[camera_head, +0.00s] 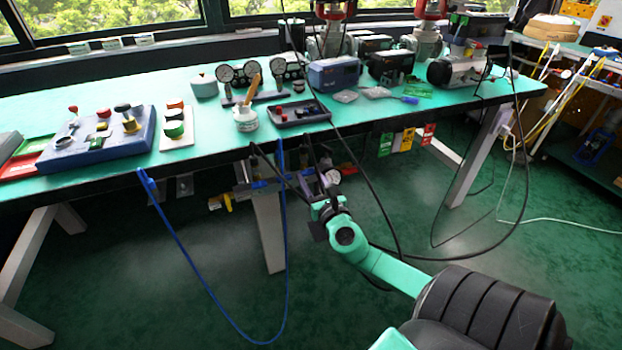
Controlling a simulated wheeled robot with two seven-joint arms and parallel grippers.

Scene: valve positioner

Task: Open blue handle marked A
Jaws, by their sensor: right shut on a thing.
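Below the front edge of the bench is a row of small valves and fittings. One blue handle (262,183) shows left of my right gripper, and more blue shows close to the gripper's fingers. No letter A is readable at this size. My right gripper (317,178) reaches up from the lower right to these valves, just under the bench edge. Its fingers are shut on what appears to be a blue handle, mostly hidden by the fingers and cables. Whether it is the one marked A cannot be told. My left gripper is out of view.
The green bench top (130,88) carries gauges (240,75), a blue block with knobs (98,140) and a dark tray (299,112). A blue hose (185,250) and black cables hang in front. A yellow handle (221,201) is further left. The floor below is open.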

